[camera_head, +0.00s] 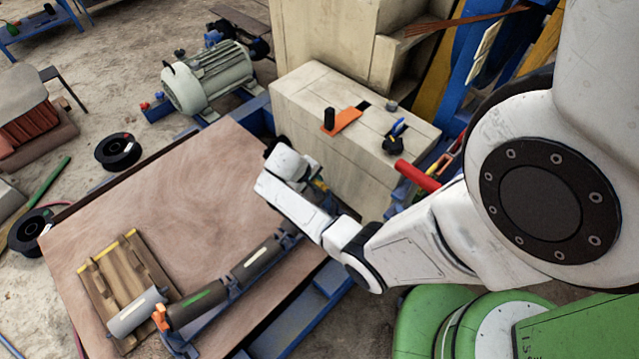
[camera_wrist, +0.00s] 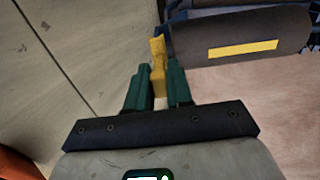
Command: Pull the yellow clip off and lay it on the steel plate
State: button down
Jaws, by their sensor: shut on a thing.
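The yellow clip (camera_wrist: 158,52) stands upright between the green fingers of my gripper (camera_wrist: 157,76) in the wrist view. The fingers are shut on its lower part and its top sticks out beyond them. The clip's top is close to a blue bracket at the end of a dark roller (camera_wrist: 245,35); I cannot tell whether they touch. In the head view my wrist hides most of the fingers. A large flat brownish plate (camera_head: 150,195), which appears to be the steel plate, lies left of my arm.
A row of rollers (camera_head: 198,304) on a blue frame runs along the plate's right side. A small wooden pallet (camera_head: 100,290) lies on the plate's near left. A beige block (camera_head: 350,135) with an orange tool stands behind my wrist. The plate's middle is clear.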

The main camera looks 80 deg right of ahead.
jog(key=shift+r, duration=0.2)
jog(key=shift+p+v, duration=2.8)
jog(key=shift+v, duration=0.05)
jog(key=shift+f, duration=0.1)
